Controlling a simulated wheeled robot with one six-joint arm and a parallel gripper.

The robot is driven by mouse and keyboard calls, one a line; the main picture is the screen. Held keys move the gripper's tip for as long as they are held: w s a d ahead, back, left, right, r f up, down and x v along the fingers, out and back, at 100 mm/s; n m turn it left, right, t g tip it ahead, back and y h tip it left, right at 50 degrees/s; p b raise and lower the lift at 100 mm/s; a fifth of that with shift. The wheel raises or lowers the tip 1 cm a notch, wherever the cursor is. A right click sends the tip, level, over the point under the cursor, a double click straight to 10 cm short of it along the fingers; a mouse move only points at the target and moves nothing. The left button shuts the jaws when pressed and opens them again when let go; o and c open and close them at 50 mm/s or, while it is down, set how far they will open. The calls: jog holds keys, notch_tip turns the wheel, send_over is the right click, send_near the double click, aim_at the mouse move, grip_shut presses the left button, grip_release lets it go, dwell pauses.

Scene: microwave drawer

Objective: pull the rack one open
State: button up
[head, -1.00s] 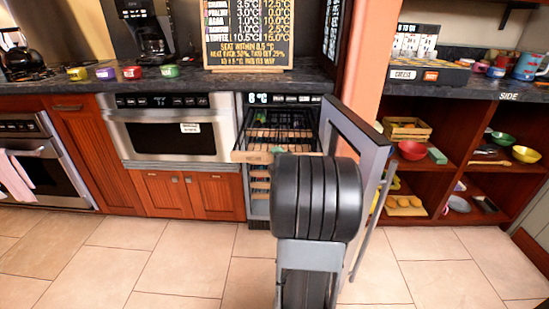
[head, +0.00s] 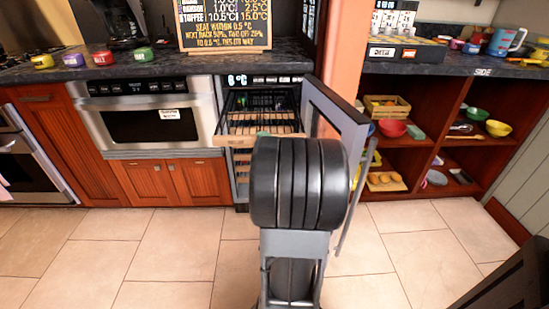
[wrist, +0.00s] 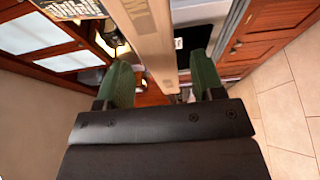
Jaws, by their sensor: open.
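The wine cooler (head: 242,81) stands under the counter with its glass door (head: 336,115) swung open to the right. The top rack, with a wooden front (head: 232,140), sticks out of it above lower racks. My gripper is mostly hidden behind my dark arm in the head view; a green bit of it shows by the rack front. In the wrist view, my gripper (wrist: 160,82) has its two green fingers apart. A wooden bar with lettering (wrist: 147,35), apparently the rack front, runs between and beyond them. I cannot tell whether they touch it.
The open door and its long handle (head: 357,205) stand close to the right of my arm. A microwave drawer (head: 158,118) is left of the cooler. Open shelves with bowls (head: 392,128) are at right. The tiled floor (head: 160,250) is clear.

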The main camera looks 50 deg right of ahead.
jog(key=b+v, duration=0.6)
jog(key=v, duration=0.4)
jog(key=shift+s, duration=0.15)
dwell(0.4)
